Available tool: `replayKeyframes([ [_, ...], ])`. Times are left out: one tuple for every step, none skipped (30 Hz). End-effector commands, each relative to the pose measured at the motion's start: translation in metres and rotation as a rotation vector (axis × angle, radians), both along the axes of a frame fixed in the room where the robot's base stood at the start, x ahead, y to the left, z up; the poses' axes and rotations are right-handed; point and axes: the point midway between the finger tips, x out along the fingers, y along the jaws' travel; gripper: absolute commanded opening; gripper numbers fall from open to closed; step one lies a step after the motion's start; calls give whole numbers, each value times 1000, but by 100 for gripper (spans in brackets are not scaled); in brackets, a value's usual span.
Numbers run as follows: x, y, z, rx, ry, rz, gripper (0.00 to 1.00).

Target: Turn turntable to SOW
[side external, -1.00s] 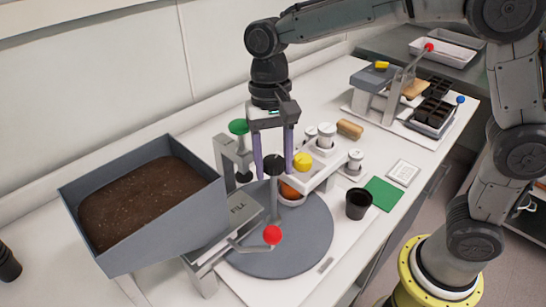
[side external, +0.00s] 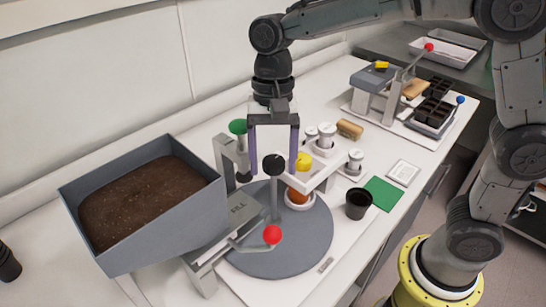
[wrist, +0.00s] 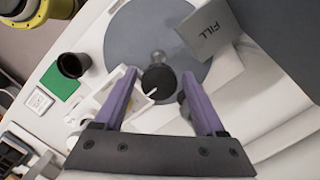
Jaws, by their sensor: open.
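The turntable is a grey disc (side external: 305,245) on a white base plate; it also shows in the wrist view (wrist: 140,28). A post with a black round knob (side external: 274,165) stands up from it. My gripper (side external: 273,172) points down with its purple fingers apart, one on each side of the knob. In the wrist view the knob (wrist: 158,82) lies between the fingers; I cannot tell whether they touch it. An orange pot (side external: 298,195) sits in a white ring on the disc, under a white bracket with a yellow cap (side external: 303,160). I see no readable SOW label; FILL is readable on a grey block (side external: 232,212).
A soil hopper (side external: 140,200) stands at the left, with a red-knobbed lever (side external: 272,234) reaching over the disc. A black cup (side external: 358,203) and green mat (side external: 384,194) lie to the right. White-capped jars (side external: 326,136) stand behind the bracket.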

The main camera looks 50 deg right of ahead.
Motion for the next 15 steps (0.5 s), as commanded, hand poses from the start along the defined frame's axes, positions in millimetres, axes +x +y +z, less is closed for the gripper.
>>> replayKeyframes([
  [1,0,5,1,-2,0,72],
  [0,0,8,1,-2,0,72],
  [1,0,12,0,-3,1,72],
  [1,0,14,0,-3,1,72],
  [0,0,17,0,-2,1,72],
  [0,0,20,0,-3,1,72],
  [0,0,23,0,-3,1,72],
  [0,0,26,0,-2,1,72],
  [1,0,30,-1,-2,1,72],
  [1,0,32,0,-3,1,72],
  [1,0,35,0,-3,1,72],
  [0,0,38,0,-2,1,72],
  [0,0,41,-1,-2,1,72],
  [0,0,44,-1,-2,1,72],
  [0,0,48,-1,-1,1,72],
])
